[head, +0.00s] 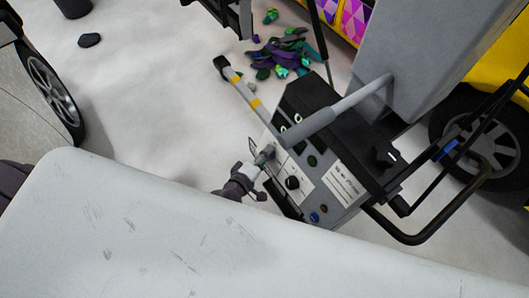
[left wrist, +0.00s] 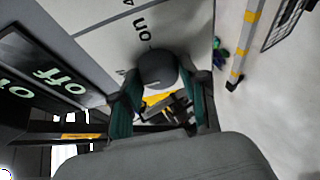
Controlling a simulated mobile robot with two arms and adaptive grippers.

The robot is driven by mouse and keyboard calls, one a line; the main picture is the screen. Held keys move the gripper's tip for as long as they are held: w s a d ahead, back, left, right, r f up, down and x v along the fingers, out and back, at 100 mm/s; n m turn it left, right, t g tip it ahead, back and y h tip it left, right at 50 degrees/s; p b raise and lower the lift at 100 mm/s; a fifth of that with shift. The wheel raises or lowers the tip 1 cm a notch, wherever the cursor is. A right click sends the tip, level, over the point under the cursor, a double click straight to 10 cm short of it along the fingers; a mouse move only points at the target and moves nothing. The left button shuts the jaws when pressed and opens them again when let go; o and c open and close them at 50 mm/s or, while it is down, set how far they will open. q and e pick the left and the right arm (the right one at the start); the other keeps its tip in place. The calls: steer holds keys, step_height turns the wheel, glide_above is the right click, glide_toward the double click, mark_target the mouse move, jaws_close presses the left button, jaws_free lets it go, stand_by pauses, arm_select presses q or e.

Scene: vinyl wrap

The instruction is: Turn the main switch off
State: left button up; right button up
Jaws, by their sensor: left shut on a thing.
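The control panel (head: 318,186) of a machine is near the middle of the head view, with knobs and coloured buttons. A grey round-ended switch handle (head: 265,155) stands out at its left edge. My left gripper (head: 257,171) is at this handle. In the left wrist view the rounded grey switch end (left wrist: 157,68) sits between the teal-padded fingers of my left gripper (left wrist: 162,88), which is shut on it. My right gripper is not in view.
A black knob (head: 292,183) is close beside the handle on the panel. A bar with yellow bands (head: 242,88) and a thick grey bar (head: 345,109) rise near it. Colourful scraps (head: 284,55) lie on the pale floor behind. A black tube frame (head: 425,237) is at the right.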

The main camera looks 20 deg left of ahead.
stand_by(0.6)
arm_select(q)
steer(key=o, duration=1.1)
steer(key=shift+o, duration=0.2)
steer(key=v, duration=1.2)
steer(key=shift+r, duration=0.1)
